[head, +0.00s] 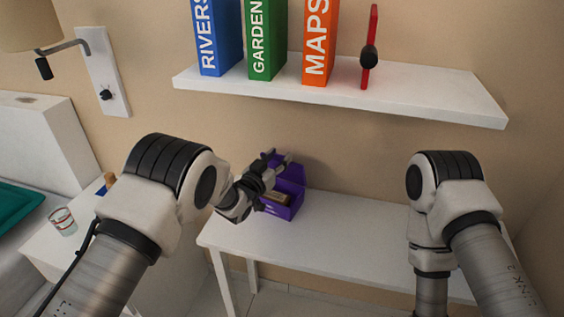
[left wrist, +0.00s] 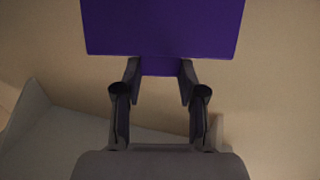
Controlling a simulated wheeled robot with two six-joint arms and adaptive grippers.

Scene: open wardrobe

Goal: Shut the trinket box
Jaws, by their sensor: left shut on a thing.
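The purple trinket box (head: 281,209) stands on the white table against the wall, with its lid (head: 291,173) raised and something brownish inside. My left gripper (head: 277,160) is at the top of the raised lid and is shut on it. In the left wrist view the fingers (left wrist: 160,90) close on a narrow purple tab below the broad purple lid panel (left wrist: 162,28). The arm hides the left side of the box in the head view. My right arm is at the right, and its gripper is not visible.
The white table (head: 350,236) is clear to the right of the box. Above it a white shelf (head: 430,98) holds blue, green and orange books and a red item (head: 371,50). A glass (head: 63,221) stands on the bedside surface at left, near a wall lamp (head: 103,72).

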